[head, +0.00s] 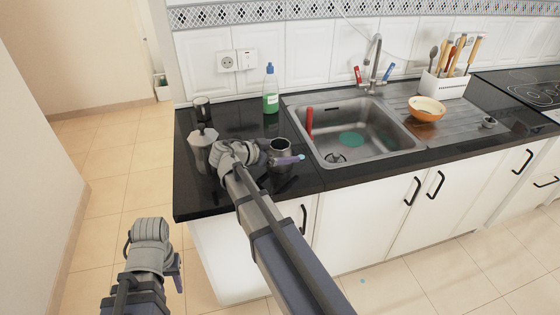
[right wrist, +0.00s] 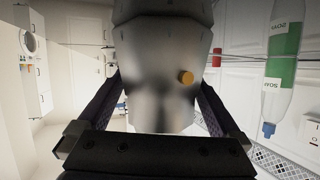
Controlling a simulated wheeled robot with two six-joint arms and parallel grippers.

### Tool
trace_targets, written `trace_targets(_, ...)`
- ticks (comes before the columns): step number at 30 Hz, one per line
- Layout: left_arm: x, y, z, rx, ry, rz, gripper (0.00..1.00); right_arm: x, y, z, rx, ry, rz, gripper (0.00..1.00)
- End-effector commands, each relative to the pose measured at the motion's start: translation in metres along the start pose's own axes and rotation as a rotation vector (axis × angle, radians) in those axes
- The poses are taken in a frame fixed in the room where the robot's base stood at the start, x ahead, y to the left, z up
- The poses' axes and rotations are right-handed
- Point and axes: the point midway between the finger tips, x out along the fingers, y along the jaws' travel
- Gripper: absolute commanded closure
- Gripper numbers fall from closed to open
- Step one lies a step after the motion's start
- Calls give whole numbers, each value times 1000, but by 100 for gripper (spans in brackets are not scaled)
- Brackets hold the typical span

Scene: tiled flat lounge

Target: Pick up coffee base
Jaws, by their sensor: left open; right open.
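The coffee base (head: 279,146), a grey metal open-topped pot, stands upright on the black counter, left of the sink. My right gripper (head: 290,160) is at its near side, open, its purple fingers partly hiding it. In the right wrist view, the coffee base (right wrist: 160,88) fills the middle between the two open fingers, with its small orange knob facing the camera; whether the fingers touch it I cannot tell. My left gripper (head: 178,278) is open and empty at lower left, over the floor and away from the counter.
A metal coffee pot top (head: 201,142) and a small dark cup (head: 202,108) stand on the counter's left side. A green soap bottle (head: 270,92) stands behind the base. The sink (head: 327,152) lies to the right; an orange bowl (head: 426,112) is beyond. Floor at left is clear.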

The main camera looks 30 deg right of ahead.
Motion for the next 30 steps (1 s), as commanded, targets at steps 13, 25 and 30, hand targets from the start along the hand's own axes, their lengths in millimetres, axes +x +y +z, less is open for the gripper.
trace_targets(13,8,1,0,0,0,0,57,23,0,0,0,0,-1,0)
trace_targets(25,8,1,0,0,0,0,57,22,0,0,0,0,-1,42)
trace_targets(30,8,1,0,0,0,0,57,22,0,0,0,0,-1,61)
